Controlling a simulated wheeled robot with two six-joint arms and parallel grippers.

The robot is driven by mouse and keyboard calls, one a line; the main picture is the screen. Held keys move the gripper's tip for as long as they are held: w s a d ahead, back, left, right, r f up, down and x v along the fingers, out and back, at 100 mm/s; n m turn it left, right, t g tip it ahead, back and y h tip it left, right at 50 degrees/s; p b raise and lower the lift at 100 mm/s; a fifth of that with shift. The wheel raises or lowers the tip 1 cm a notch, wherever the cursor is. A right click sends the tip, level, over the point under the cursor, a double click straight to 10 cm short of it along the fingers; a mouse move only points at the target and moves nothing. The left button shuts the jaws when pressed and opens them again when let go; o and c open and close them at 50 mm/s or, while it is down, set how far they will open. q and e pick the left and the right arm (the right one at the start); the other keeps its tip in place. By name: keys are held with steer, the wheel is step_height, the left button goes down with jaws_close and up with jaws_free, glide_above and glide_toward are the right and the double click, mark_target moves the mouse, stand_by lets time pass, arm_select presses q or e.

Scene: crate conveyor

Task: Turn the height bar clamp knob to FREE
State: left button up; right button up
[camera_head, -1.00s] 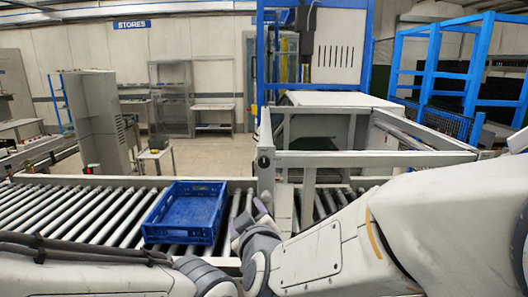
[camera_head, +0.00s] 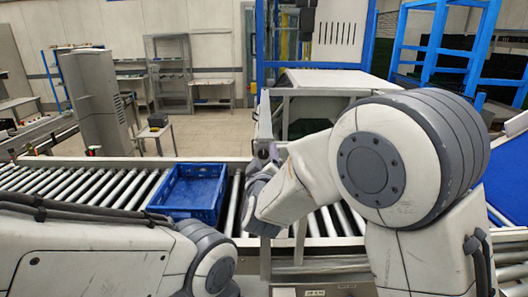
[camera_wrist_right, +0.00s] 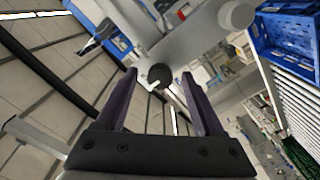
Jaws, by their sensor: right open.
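The height bar clamp knob is a dark round knob (camera_wrist_right: 160,76) on a grey bar (camera_wrist_right: 185,45) in the right wrist view. It shows between and beyond the two purple fingers of my right gripper (camera_wrist_right: 159,82). That gripper is open, and I see no contact with the knob. In the head view my right gripper (camera_head: 264,166) is at the grey frame's post over the conveyor, and it and the wrist largely hide the knob. The FREE marking cannot be read. My left arm shows at lower left, but its gripper is not in view.
A blue crate (camera_head: 190,192) sits on the roller conveyor (camera_head: 85,188) left of my right gripper; it also shows in the right wrist view (camera_wrist_right: 284,38). The grey frame (camera_head: 262,125) and a blue-framed machine (camera_head: 338,40) stand beyond. Rollers left of the crate are clear.

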steer(key=shift+w, duration=0.2)
steer(key=shift+c, duration=0.3)
jaws_close()
steer(key=shift+f, duration=0.1)
